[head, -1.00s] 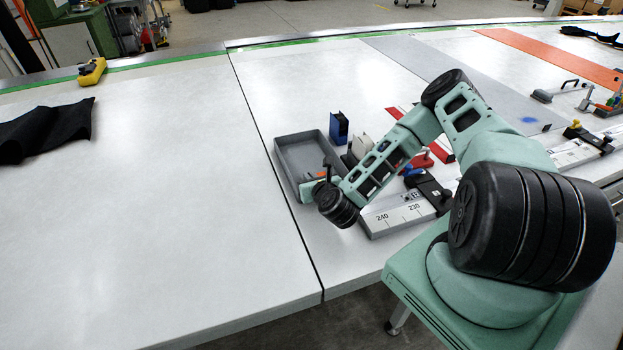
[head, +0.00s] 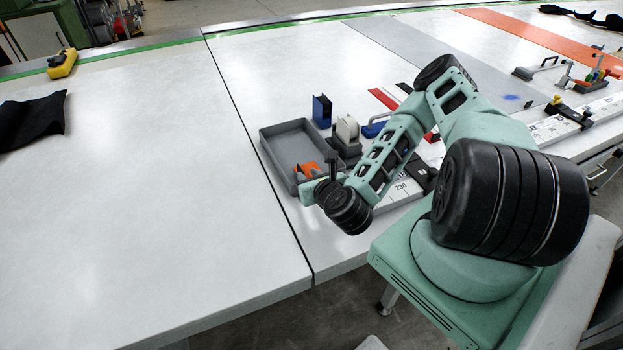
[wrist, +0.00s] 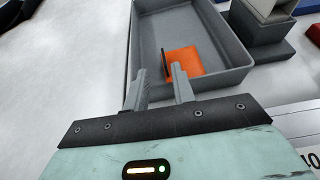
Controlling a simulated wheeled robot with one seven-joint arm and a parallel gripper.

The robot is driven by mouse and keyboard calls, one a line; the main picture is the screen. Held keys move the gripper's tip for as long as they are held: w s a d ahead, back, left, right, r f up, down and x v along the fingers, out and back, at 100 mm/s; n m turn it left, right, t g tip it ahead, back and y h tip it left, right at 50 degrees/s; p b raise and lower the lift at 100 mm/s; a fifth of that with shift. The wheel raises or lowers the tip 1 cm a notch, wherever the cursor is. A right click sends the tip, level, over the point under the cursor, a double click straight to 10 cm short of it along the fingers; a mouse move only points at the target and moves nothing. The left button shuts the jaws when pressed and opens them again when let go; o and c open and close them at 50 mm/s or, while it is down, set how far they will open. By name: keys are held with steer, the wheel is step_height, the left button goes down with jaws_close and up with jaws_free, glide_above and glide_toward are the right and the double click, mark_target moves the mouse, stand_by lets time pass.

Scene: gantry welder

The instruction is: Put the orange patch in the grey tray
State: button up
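The grey tray (head: 284,148) stands on the white table in front of my gripper. In the wrist view the tray (wrist: 200,25) fills the upper middle. The orange patch (head: 309,168) is inside the tray, near its front right corner; in the wrist view the patch (wrist: 188,62) appears to lie on the tray floor, with a dark narrow strip at its left side. My gripper (wrist: 160,82) is at the tray's near wall, its two fingers apart with nothing visible between them. The right fingertip overlaps the patch in the picture; whether it touches cannot be told.
A blue box (head: 321,111) and a grey-white dispenser-like object (head: 347,130) stand right of the tray. A ruler rail (head: 401,190) lies along the front edge. The table to the left is clear up to a black cloth (head: 32,122) and a yellow device (head: 62,63).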

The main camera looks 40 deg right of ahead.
steer(key=shift+s+a+r, duration=0.25)
steer(key=shift+s+r, duration=0.2)
steer(key=shift+s, duration=0.1)
steer(key=a+n+y, duration=0.2)
steer(key=a+n, duration=0.1)
steer(key=n, duration=0.1)
steer(key=w+a+n+g+y, duration=0.1)
steer(key=a+n+y, duration=0.1)
steer(key=n, duration=0.2)
steer(key=w+a+r+n+y, duration=0.1)
steer(key=a+n+y, duration=0.1)
steer(key=a+n, duration=0.1)
steer(key=shift+w+a+r+n, duration=0.1)
steer(key=shift+w+a+n, duration=0.15)
steer(key=shift+n, duration=0.35)
steer(key=s+a+r+n+g+y, duration=0.3)
steer(key=a+n+g, duration=0.45)
steer(key=n, duration=0.65)
steer(key=s+a+r+n+g+h, duration=0.2)
steer(key=s+a+r+n, duration=0.1)
steer(key=s+r+n, duration=0.6)
steer(key=s+a+r+n+g+h, duration=0.2)
steer(key=s+a+r+n, duration=0.2)
steer(key=s+r+n, duration=0.5)
steer(key=s+n, duration=0.1)
steer(key=n, duration=0.1)
steer(key=shift+s+r+n+h, duration=0.4)
steer(key=shift+a, duration=0.1)
